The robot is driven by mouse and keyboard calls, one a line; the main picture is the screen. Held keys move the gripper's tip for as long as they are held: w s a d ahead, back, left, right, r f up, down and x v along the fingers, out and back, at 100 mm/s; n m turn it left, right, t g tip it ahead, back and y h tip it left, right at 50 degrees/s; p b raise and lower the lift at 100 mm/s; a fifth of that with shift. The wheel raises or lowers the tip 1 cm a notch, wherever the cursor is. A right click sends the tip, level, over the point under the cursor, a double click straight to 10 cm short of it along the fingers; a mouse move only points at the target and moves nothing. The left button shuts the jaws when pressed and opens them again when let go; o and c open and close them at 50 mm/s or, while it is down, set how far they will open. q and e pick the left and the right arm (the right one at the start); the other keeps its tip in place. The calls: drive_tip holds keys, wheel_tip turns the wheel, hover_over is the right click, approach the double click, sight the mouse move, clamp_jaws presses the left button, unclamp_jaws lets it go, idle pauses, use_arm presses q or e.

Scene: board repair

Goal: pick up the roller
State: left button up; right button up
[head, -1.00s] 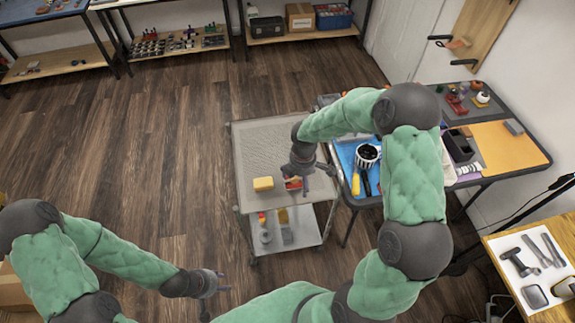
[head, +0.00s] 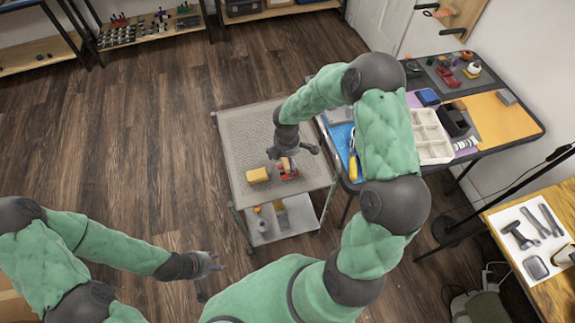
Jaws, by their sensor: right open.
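A small red and tan object (head: 289,172) lies on the top of the grey cart (head: 240,130). It may be the roller, but its shape is partly hidden and too small to be sure. My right gripper (head: 295,153) is open, fingers pointing down, just above and partly over this object. I cannot tell whether the fingers touch it. My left gripper (head: 214,264) is open and empty over the floor, low and left of the cart.
A yellow block (head: 257,175) sits left of the red object. The lower shelf (head: 290,225) holds small items. A table with a white compartment tray (head: 430,137) stands right of the cart. A side table (head: 555,275) holds tools. Floor on the left is clear.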

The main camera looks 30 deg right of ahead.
wheel_tip(320, 180, down, 5)
drive_tip(key=shift+s+d+r+b, duration=0.1)
drive_tip(key=shift+d+b, duration=0.05)
drive_tip(key=shift+b, duration=0.65)
drive_tip(key=c, duration=1.7)
drive_tip(key=shift+s, duration=0.15)
drive_tip(key=c, duration=0.3)
